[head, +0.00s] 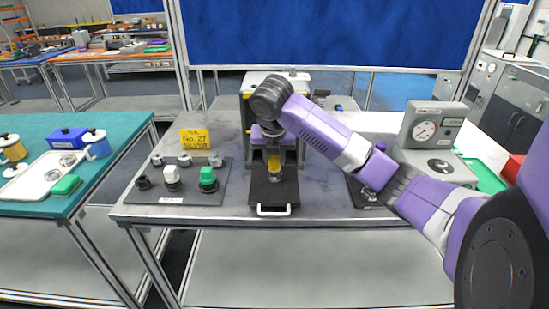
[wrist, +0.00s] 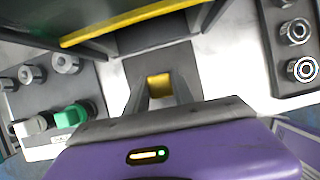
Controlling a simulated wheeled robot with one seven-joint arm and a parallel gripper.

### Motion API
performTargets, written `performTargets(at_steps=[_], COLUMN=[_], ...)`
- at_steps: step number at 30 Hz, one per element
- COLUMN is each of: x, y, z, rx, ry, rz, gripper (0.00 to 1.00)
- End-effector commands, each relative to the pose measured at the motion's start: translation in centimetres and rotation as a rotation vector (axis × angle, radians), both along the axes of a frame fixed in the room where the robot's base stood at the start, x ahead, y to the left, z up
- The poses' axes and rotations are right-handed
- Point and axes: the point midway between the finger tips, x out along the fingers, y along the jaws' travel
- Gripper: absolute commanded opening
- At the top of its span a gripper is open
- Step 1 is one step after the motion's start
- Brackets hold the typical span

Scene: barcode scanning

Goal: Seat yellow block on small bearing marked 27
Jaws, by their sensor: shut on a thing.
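The yellow block (head: 274,163) is held upright below my wrist, over the black sliding plate with a white handle (head: 273,209). My gripper (head: 273,157) is shut on it. In the wrist view the yellow block (wrist: 159,85) shows between the two fingers. A small yellowish-grey part (head: 275,178) shows directly below the block on the plate; I cannot tell whether the two touch. No number on a bearing is readable. A yellow sign (head: 194,139) behind the left rack carries a number and the word silver.
The left rack (head: 182,195) holds several bearings, with a white block (head: 171,174) and a green block (head: 207,178) on two. A press frame (head: 246,105) stands close behind my gripper. A gauge machine (head: 431,130) and a right rack with bearings (wrist: 298,55) are to the right.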

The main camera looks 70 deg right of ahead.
Motion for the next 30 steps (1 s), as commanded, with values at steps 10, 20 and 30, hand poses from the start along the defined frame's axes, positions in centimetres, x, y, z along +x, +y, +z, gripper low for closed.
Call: performTargets(at_steps=[10, 20, 30], x=[0.0, 0.0, 0.0], y=[-0.01, -0.01, -0.03], z=[-0.41, -0.61, -1.03], rx=[0.0, 0.0, -0.001], ry=[0.0, 0.0, 0.0], rz=[0.0, 0.0, 0.0], gripper=[0.0, 0.0, 0.47])
